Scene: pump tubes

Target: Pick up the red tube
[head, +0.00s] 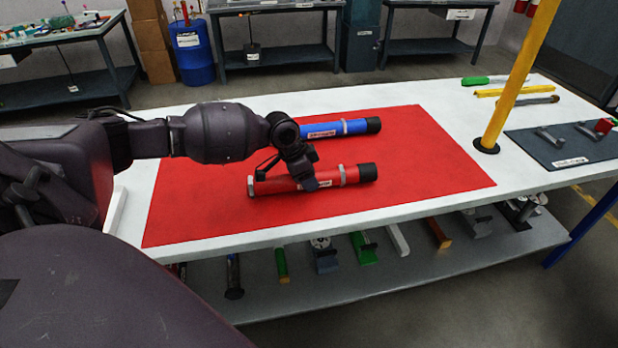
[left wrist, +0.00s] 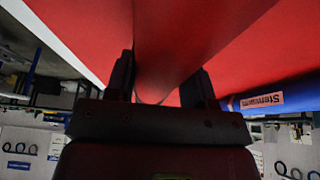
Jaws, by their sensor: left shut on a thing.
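The red tube (head: 272,186) has a black end cap and a metal band and lies across the red mat (head: 215,210) on the white table. My left gripper (head: 305,178) reaches down over its middle and is shut on it. In the left wrist view, the left gripper's fingers (left wrist: 162,85) stand on both sides of the dark red tube (left wrist: 175,35). I cannot tell whether the tube touches the mat or is just above it. My right gripper is in neither view.
A blue tube (head: 345,128) lies behind the red one on the mat; it also shows in the left wrist view (left wrist: 280,92). A yellow post (head: 515,80) stands at the right, near a dark mat (head: 560,150) with small parts. The mat's right side is clear.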

